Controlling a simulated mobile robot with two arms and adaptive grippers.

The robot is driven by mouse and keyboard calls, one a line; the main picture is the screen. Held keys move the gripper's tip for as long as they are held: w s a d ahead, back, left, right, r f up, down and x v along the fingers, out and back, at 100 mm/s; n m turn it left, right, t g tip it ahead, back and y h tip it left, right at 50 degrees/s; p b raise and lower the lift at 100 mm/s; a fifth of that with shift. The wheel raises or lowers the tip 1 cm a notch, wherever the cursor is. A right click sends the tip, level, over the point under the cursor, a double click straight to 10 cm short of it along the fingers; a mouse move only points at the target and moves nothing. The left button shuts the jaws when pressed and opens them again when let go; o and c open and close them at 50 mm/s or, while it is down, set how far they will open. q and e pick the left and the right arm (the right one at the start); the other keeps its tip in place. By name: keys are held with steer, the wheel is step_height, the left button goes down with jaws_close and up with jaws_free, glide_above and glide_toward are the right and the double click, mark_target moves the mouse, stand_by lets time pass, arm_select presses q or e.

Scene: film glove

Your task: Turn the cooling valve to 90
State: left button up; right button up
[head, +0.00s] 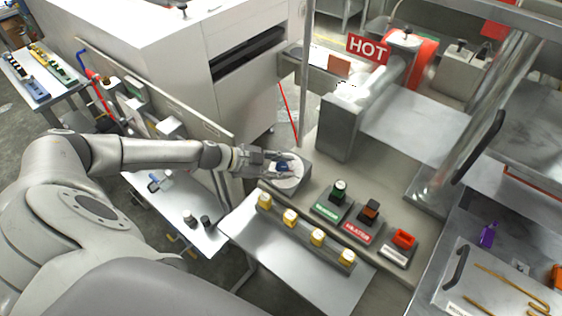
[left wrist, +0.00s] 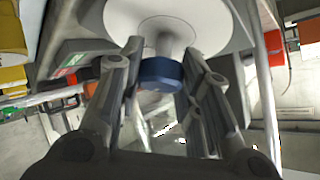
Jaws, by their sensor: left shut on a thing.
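The cooling valve has a blue knob (head: 282,167) in front of a round pale dial plate (head: 287,184), at the left end of the grey machine bench. In the left wrist view the blue knob (left wrist: 161,73) sits on a pale stem against the white dial plate (left wrist: 207,22). My left gripper (head: 277,164) is shut on the blue knob, with a finger on each side of it (left wrist: 163,82). I cannot read any angle marks on the dial. My right gripper is not in view.
Several yellow-and-white blocks (head: 290,218) line the front rail. A red HOT sign (head: 367,49) marks the machine behind.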

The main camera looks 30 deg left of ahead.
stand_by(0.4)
arm_select(q)
steer(key=o, duration=1)
steer(key=shift+v, duration=6)
steer(key=shift+w, duration=0.1)
